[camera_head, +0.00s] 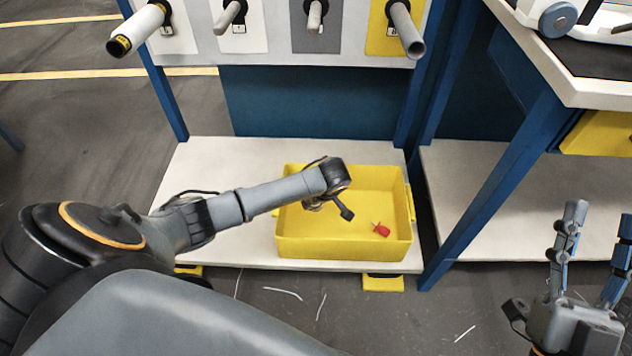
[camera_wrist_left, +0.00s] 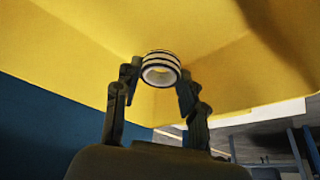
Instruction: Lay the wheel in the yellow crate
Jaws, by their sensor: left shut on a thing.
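The yellow crate (camera_head: 345,248) stands on the low white shelf, open at the top. My left gripper (camera_head: 335,203) reaches over the crate from the left, with its fingers inside the crate's outline. In the left wrist view my left gripper (camera_wrist_left: 157,75) is shut on the wheel (camera_wrist_left: 159,56), a small black-and-white striped ring with an open middle. Yellow crate walls (camera_wrist_left: 80,50) fill much of that view behind it. The wheel is hidden in the head view. I cannot tell whether it touches the crate. My right gripper (camera_head: 598,230) is open and empty at the lower right.
A small red object (camera_head: 381,229) lies in the crate, right of my left gripper. A board with several pegs (camera_head: 400,22) is above the shelf. The blue leg (camera_head: 495,190) of a white table stands right of the crate. The shelf (camera_head: 205,175) left of it is bare.

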